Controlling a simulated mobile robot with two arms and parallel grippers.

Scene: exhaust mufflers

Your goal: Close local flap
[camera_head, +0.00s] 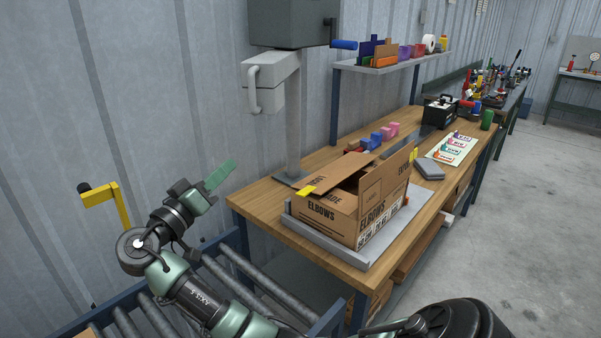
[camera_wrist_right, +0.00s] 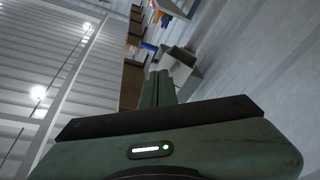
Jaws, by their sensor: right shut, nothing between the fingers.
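A cardboard box (camera_head: 330,215) marked ELBOWS sits in a grey tray (camera_head: 375,252) on the wooden workbench. Its left flap (camera_head: 340,172) lies nearly flat over part of the opening, with a yellow tab (camera_head: 306,190) at its near end. Its right flap (camera_head: 385,183) stands up, with another yellow tab (camera_head: 414,154) at the far end. A dark gap shows between the flaps.
A roller conveyor (camera_head: 190,290) lies below my arm, with a yellow crank handle (camera_head: 105,205) at left. A grey post machine (camera_head: 290,80) stands behind the box. Coloured blocks (camera_head: 380,135), a grey case (camera_head: 428,168) and a black toolbox (camera_head: 440,110) are further along the bench.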

